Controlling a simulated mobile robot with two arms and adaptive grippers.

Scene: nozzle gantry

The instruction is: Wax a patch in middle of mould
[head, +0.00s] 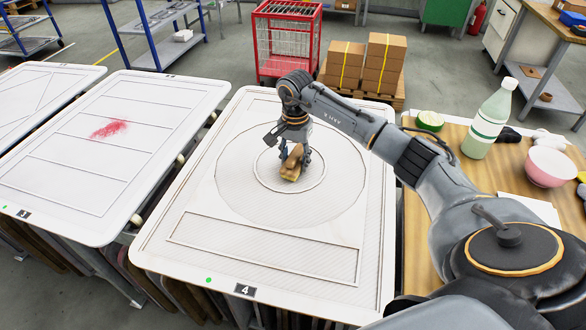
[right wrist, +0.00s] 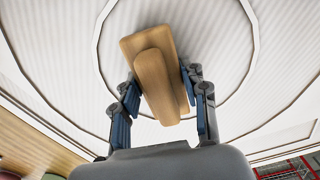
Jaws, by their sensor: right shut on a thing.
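The white mould (head: 340,222) numbered 4 lies flat in the middle of the head view, with a large dotted disc and a smaller ring inside it. My right gripper (head: 294,158) is over the inner ring, shut on a tan wooden hand tool (head: 289,173). In the right wrist view the tool (right wrist: 157,85) shows a flat base with a raised grip between the two fingers of my gripper (right wrist: 160,95). The tool is inside the inner ring, on or just above the mould surface; I cannot tell which. Its underside is hidden. My left gripper is not in view.
Mould 3 (head: 75,170) on the left carries a red smear (head: 110,129). On the wooden table (head: 450,190) at right are a green-labelled bottle (head: 489,120), a pink bowl (head: 549,166) and a green bowl (head: 429,121). A red cage (head: 287,45) and cartons (head: 384,63) stand behind.

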